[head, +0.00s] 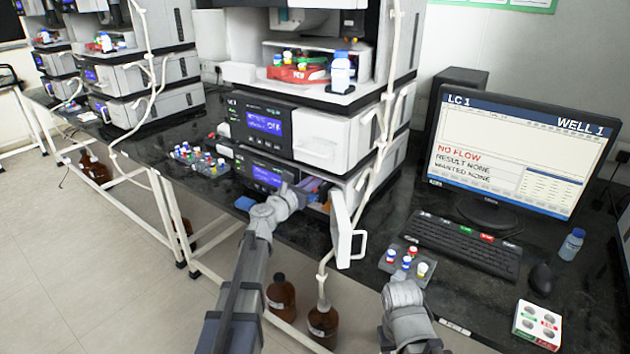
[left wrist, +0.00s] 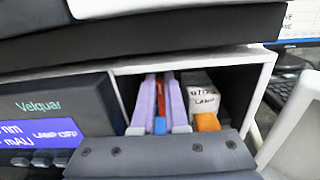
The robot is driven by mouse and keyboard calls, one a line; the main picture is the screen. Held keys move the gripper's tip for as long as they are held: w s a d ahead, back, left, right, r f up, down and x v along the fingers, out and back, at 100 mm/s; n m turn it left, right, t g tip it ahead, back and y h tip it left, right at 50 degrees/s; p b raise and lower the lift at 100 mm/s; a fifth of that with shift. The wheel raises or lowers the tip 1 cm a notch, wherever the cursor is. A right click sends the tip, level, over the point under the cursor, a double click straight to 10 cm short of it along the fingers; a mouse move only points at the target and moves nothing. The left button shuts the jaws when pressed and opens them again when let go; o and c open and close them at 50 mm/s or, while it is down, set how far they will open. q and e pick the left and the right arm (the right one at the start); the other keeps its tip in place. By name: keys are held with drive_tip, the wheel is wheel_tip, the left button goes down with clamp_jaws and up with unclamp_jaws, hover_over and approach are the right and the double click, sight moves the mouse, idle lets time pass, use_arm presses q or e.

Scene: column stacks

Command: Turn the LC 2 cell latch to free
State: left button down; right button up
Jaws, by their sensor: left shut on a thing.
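An open bay in the lower detector unit (head: 262,174) of the near stack holds a narrow red part with a blue end (left wrist: 160,125), which may be the cell latch. My left gripper (head: 308,187) reaches into this bay. In the left wrist view its two pale lilac fingers stand on either side of the red and blue part and are shut on it. The latch's marking and exact angle cannot be read. My right gripper (head: 402,282) is low at the right, by a small vial tray (head: 395,268); its fingers cannot be made out.
A white block marked LAMP with an orange end (left wrist: 207,122) sits right beside my left fingers. The bay's white door (head: 343,228) stands open at the right. A monitor (head: 520,150), keyboard (head: 455,245) and mouse (head: 541,279) occupy the right bench.

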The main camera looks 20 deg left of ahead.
use_arm(q)
drive_tip(key=m, duration=0.4)
drive_tip(key=shift+s+d+f, duration=0.1)
drive_tip(key=shift+s+d, duration=0.05)
drive_tip(key=shift+d, duration=0.15)
drive_tip(key=m, duration=0.4)
drive_tip(key=shift+s+d+f+b, duration=0.1)
drive_tip(key=shift+d+f+b, duration=0.1)
drive_tip(key=shift+d+b, duration=0.1)
drive_tip(key=m, duration=0.4)
drive_tip(key=shift+s+d+f+m+b, duration=0.1)
drive_tip(key=shift+d+f+m+b, duration=0.1)
drive_tip(key=shift+f+m+b, duration=0.15)
drive_tip(key=shift+d+f+m, duration=0.1)
drive_tip(key=shift+f+m, duration=0.1)
drive_tip(key=shift+m, duration=1.55)
drive_tip(key=c, duration=0.9)
unclamp_jaws()
drive_tip(key=shift+c, duration=0.2)
